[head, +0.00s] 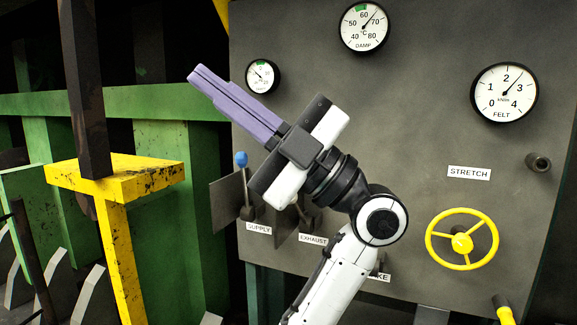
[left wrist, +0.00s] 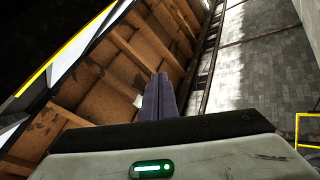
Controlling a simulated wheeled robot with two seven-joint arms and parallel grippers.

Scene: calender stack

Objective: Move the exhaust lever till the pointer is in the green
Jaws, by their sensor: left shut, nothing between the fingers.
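The exhaust lever is mostly hidden behind my left arm; its base (head: 307,219) shows above the EXHAUST label (head: 313,240). The DAMP gauge (head: 364,27) has a green mark at the top, and its pointer leans up and right, outside the green. A small gauge (head: 262,76) also has a green mark; its pointer is too small to read surely. My left gripper (head: 196,75) is shut and empty, pointing up and left in front of the panel, apart from the lever. Its closed purple fingers show in the left wrist view (left wrist: 158,97). My right gripper is out of view.
The supply lever (head: 241,160) with a blue knob stands left of my left gripper's body. A yellow handwheel (head: 462,239), a FELT gauge (head: 504,92) and a STRETCH label (head: 469,173) are at right. A yellow post (head: 120,255) and green frame (head: 160,105) stand at left.

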